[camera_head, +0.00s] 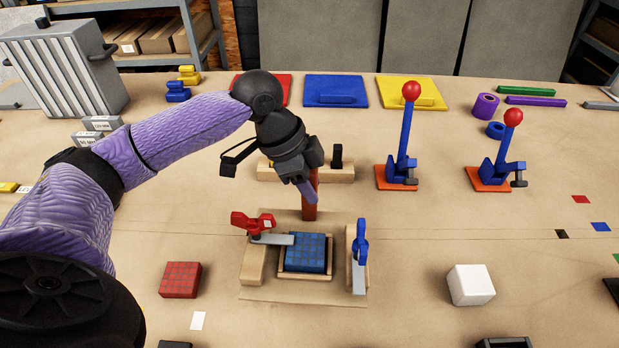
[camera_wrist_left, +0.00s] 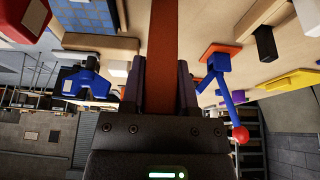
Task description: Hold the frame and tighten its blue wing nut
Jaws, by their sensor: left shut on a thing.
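The wooden frame (camera_head: 252,265) stands on a tan board in the middle of the bench, holding a panel of blue tiles (camera_head: 305,252). Its blue wing nut (camera_head: 361,241) stands on the right rail above a grey clamp bar (camera_head: 358,277); the wing nut also shows in the left wrist view (camera_wrist_left: 86,82). A red wing nut (camera_head: 252,222) sits on the left rail, its grey bar reaching to the panel. My left gripper (camera_head: 307,188) is shut on an upright red-brown post (camera_head: 310,206) behind the panel; the post (camera_wrist_left: 165,50) runs between its fingers. My right gripper is not in view.
Two blue levers with red knobs (camera_head: 410,92) (camera_head: 513,117) stand on orange bases at the right. A red tiled block (camera_head: 180,280) lies left of the frame and a white cube (camera_head: 470,285) lies right. A wooden rack (camera_head: 270,172) stands behind. The bench right of the frame is mostly clear.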

